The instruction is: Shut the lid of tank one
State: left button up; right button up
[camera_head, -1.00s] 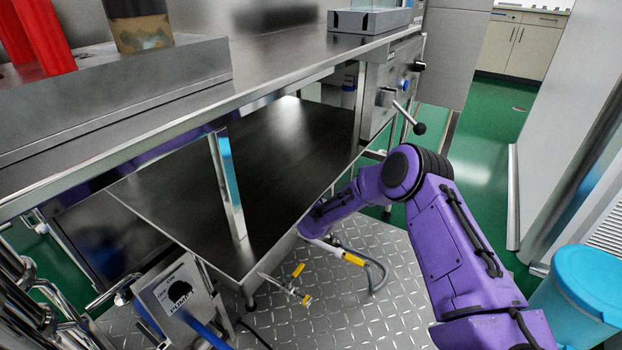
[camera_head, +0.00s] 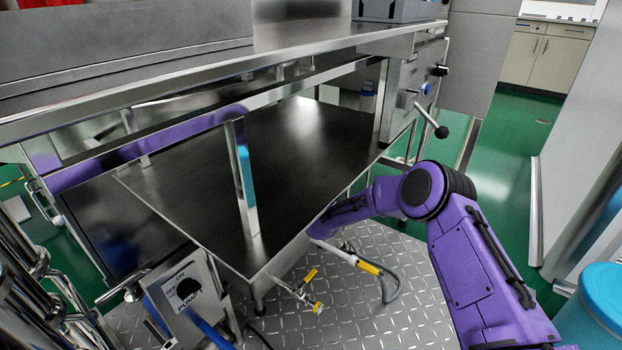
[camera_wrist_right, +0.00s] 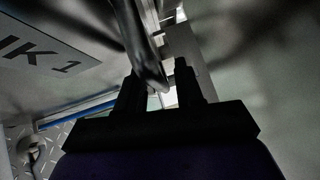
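A grey plate (camera_wrist_right: 45,55) with the letters "NK 1" shows at the left of the right wrist view; the start of the word is cut off. A dark, rounded bar (camera_wrist_right: 142,45) comes down from the top of that view to between the fingers of my right gripper (camera_wrist_right: 160,88). The fingers stand apart, with a bright gap between the bar and the right finger. I cannot tell whether the bar belongs to the lid. In the head view my right arm reaches under the bench, and its gripper is hidden. The tank's lid cannot be made out. My left gripper is not in view.
A steel bench (camera_head: 330,45) with a dark lower shelf (camera_head: 285,150) fills the head view. A black-knobbed lever (camera_head: 430,118) sticks out on the right. A pump box (camera_head: 185,295) and yellow-handled valves (camera_head: 310,290) stand low. A blue bin (camera_head: 595,305) is at lower right.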

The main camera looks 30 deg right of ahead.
jog(key=p+v, duration=0.2)
jog(key=v, duration=0.8)
jog(key=shift+s, duration=0.1)
